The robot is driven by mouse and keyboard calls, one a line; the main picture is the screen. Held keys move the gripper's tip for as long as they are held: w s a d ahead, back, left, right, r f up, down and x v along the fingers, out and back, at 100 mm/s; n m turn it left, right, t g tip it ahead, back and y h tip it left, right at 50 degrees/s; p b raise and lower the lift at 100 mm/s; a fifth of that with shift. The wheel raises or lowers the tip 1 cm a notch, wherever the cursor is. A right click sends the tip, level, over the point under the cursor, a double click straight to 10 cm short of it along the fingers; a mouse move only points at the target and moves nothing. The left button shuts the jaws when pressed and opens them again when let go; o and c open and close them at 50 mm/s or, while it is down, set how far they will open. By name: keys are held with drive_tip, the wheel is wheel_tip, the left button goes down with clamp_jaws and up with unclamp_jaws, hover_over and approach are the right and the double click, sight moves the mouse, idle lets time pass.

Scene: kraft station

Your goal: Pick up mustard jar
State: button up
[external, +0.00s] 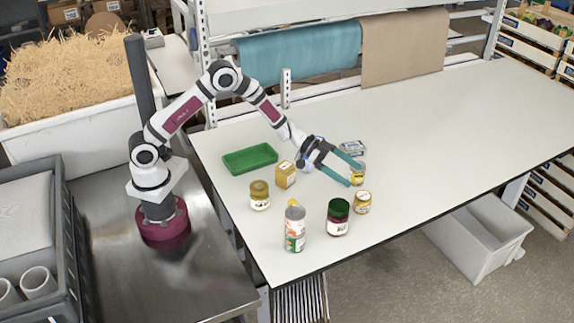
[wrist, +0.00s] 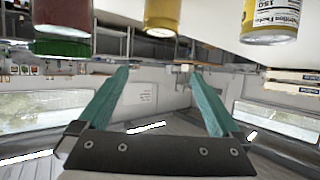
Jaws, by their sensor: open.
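Two small jars could be the mustard jar; their labels are too small to read. One is a yellow jar with a gold lid (external: 362,203), just in front of my gripper (external: 354,174). The other has an olive-gold lid (external: 259,195) and stands further left. My gripper is open, low over the table, with teal fingers pointing right. In the wrist view, my gripper (wrist: 158,72) has nothing between its fingertips. A yellow jar (wrist: 162,16) hangs at the top middle of that view, beyond the fingers and cut off by the edge.
A dark red jar with green lid (external: 338,218) and a can (external: 295,230) stand in front. A yellow can (external: 358,178) is close by the fingers; a yellow can also shows in the wrist view (wrist: 268,20). The right side is clear.

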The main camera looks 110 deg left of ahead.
sight(358, 198)
wheel_tip(358, 198, down, 6)
drive_tip(key=shift+d+f, duration=0.1)
drive_tip(key=shift+f, duration=0.15)
drive_tip(key=x, duration=0.5)
drive_tip(key=shift+f, duration=0.2)
clamp_jaws()
